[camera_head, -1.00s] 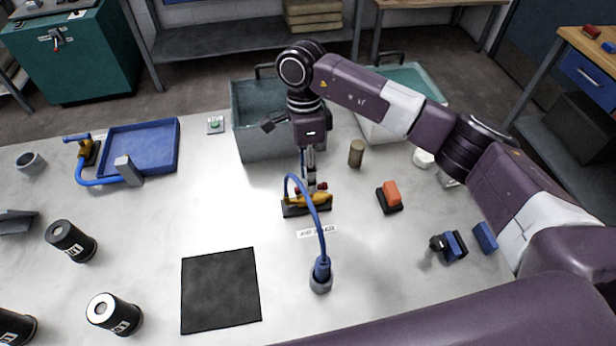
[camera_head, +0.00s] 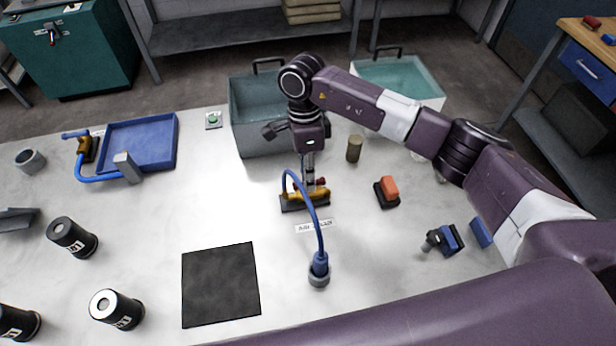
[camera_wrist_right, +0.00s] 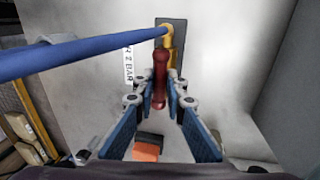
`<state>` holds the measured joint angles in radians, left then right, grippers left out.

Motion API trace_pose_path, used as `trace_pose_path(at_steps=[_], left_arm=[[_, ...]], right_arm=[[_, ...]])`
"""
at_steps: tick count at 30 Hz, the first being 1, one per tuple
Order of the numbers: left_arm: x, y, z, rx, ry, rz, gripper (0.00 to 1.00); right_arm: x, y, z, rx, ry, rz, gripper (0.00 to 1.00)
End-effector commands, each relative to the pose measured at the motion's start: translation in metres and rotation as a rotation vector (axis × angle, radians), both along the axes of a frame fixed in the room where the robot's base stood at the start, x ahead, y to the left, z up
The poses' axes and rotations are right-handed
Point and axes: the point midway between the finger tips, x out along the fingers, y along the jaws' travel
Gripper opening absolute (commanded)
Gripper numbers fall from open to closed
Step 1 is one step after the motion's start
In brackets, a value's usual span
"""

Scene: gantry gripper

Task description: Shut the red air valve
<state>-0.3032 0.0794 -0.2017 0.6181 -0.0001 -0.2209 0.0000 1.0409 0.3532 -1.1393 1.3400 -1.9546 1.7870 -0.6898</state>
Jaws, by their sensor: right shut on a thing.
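The air valve (camera_head: 318,194) has a yellow body on a dark base, with a blue hose (camera_head: 316,225) arching from it to a socket nearer me. Its red handle (camera_wrist_right: 160,82) shows clearly in the right wrist view, reaching from the yellow body (camera_wrist_right: 169,42) back between my fingers. My right gripper (camera_wrist_right: 162,86) is shut on the red handle, one blue-padded finger on each side. In the head view the right gripper (camera_head: 309,180) points down at the valve and hides part of it; only a bit of red shows there. My left gripper is not in view.
A label (camera_head: 314,226) lies before the valve. An orange-topped block (camera_head: 388,190) and a brown cylinder (camera_head: 354,149) stand to its right. A grey bin (camera_head: 262,140) is behind. A black mat (camera_head: 221,285) lies front left; bare tabletop surrounds it.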

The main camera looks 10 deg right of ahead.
Motion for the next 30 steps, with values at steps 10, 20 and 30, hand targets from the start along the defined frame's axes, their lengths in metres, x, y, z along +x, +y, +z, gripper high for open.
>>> trace_pose_path(at_steps=[10, 20, 30], left_arm=[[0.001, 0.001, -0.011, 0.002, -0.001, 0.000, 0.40], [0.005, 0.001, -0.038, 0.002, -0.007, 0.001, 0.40], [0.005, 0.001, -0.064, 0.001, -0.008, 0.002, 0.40]], right_arm=[[0.001, 0.000, -0.001, 0.002, -0.002, -0.088, 0.00], [0.002, -0.001, -0.003, 0.003, -0.004, -0.354, 0.00], [0.002, -0.002, -0.002, 0.005, -0.004, -0.677, 0.00]])
